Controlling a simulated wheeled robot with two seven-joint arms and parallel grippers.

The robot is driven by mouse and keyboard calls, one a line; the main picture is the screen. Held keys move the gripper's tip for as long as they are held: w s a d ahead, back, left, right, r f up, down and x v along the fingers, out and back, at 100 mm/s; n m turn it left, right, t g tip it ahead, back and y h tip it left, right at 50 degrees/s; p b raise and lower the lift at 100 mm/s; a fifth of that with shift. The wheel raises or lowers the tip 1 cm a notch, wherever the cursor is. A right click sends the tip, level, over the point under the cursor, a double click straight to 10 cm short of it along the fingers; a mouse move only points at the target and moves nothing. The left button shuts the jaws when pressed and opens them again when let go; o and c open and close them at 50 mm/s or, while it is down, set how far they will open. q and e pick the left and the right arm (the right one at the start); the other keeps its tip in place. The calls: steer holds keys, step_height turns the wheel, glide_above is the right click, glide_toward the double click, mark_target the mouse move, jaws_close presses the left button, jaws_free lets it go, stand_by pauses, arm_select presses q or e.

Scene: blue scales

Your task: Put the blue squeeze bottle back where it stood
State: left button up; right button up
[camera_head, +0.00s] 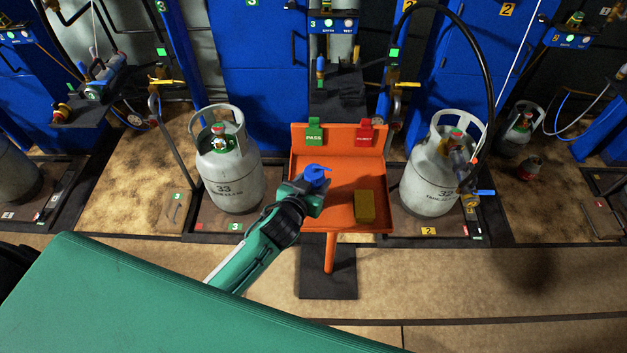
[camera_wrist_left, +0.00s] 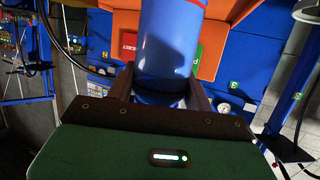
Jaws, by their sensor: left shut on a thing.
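The blue squeeze bottle (camera_head: 316,174) shows its blue top above my left gripper (camera_head: 312,190) in the head view. The left wrist view shows the blue bottle body (camera_wrist_left: 168,45) between the two dark fingers of my left gripper (camera_wrist_left: 165,95). The left gripper is shut on the bottle, over the left part of the orange tray (camera_head: 342,225). Whether the bottle's base touches the tray is hidden by the gripper. My right gripper is not in view.
A yellow block (camera_head: 364,206) lies in the tray at right. Green PASS (camera_head: 314,134) and red REJECT (camera_head: 364,134) tags stand at its back edge. Grey gas cylinders stand left (camera_head: 230,170) and right (camera_head: 428,180) of the tray. The tray's middle is clear.

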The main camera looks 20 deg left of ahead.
arm_select(q)
steer(key=shift+f, duration=0.15)
steer(key=o, duration=1.2)
steer(key=shift+s+r, duration=0.15)
steer(key=shift+r, duration=0.05)
steer(key=b+v, duration=0.1)
steer(key=v, duration=1)
steer(key=shift+s+a+r, duration=0.15)
steer(key=shift+s+r, duration=0.1)
steer(key=shift+s, duration=0.05)
